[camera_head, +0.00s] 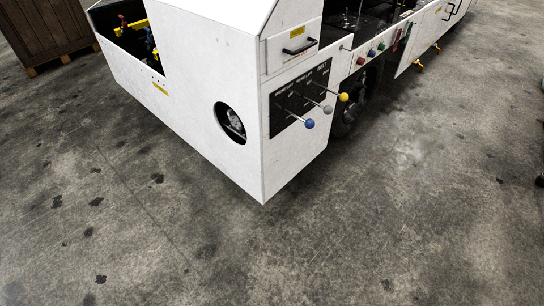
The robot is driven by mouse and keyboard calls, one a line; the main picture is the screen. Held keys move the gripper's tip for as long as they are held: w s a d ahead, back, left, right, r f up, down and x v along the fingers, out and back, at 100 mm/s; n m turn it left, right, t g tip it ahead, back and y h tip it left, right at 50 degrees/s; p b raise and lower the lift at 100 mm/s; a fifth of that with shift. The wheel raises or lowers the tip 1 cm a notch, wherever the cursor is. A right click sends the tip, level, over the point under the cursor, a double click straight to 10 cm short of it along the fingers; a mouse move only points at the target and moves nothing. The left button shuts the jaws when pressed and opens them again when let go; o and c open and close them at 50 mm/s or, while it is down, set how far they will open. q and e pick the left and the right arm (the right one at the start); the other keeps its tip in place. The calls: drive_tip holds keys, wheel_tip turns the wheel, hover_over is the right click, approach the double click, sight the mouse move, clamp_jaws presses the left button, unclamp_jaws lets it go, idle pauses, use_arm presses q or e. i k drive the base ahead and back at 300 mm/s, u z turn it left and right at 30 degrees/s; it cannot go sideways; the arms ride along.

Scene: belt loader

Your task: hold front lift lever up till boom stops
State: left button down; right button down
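A white belt loader (185,90) stands at the top of the view. On its end face is a black lever panel (283,119) with white lettering too small to read fully; its left label seems to say front lift. Three levers stick out of the panel toward the right. They end in a blue knob (310,124), a grey knob (327,109) and a yellow knob (343,97). The blue-knobbed lever comes from the left part of the panel. Nothing touches the levers. Neither of my grippers shows, and the boom cannot be made out.
Above the panel is a drawer or door with a black handle (299,47). A brown wooden crate (45,30) stands at top left. The stained concrete floor (300,245) in front is clear.

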sight(309, 124)
drive_tip(key=u, duration=0.4)
drive_tip(key=k, duration=0.85)
drive_tip(key=z, duration=0.25)
drive_tip(key=i, duration=0.55)
drive_tip(key=z, duration=1)
drive_tip(key=i, duration=0.85)
drive_tip(key=u, duration=0.2)
